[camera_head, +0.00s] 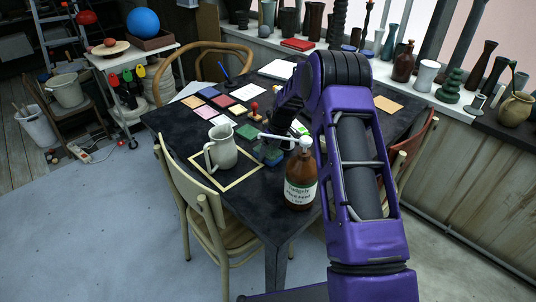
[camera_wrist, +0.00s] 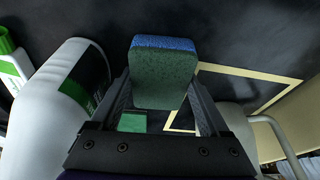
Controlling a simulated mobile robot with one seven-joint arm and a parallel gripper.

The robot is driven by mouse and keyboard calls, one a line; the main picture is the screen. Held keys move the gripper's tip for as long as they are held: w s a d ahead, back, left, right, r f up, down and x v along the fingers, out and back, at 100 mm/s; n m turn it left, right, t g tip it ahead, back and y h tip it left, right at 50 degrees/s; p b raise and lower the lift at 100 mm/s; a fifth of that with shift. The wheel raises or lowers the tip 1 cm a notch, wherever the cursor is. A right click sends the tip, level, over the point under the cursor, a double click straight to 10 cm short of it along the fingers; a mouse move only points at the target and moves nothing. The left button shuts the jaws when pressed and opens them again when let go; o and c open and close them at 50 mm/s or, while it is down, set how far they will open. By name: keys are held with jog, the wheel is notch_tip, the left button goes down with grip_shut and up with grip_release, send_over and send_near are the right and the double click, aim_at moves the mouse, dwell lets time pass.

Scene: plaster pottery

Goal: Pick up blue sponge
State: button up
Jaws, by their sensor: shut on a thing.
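The blue sponge (camera_wrist: 163,72) is a small block with a blue layer on one face and a green body. In the wrist view it sits between the two fingers of my gripper (camera_wrist: 165,98), which is shut on it. In the head view the sponge (camera_head: 268,157) shows low beneath my gripper (camera_head: 272,145), close to the dark table (camera_head: 255,210). It is beside the white pitcher and behind the brown bottle. I cannot tell whether it touches the tabletop; my arm hides part of that area.
A white pitcher (camera_head: 222,147) stands inside a pale yellow square outline (camera_head: 236,184) left of the sponge. A brown pump bottle (camera_head: 300,180) stands in front right. A white bottle (camera_wrist: 62,85) is close on the left in the wrist view. Coloured tiles (camera_head: 222,101) lie farther back.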

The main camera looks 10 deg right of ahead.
aim_at(269, 151)
jog(key=shift+c, duration=0.8)
jog(key=shift+r, duration=0.15)
jog(key=shift+r+p, duration=0.25)
jog(key=shift+p, duration=0.2)
notch_tip(269, 151, up, 10)
jog(key=shift+f, duration=0.2)
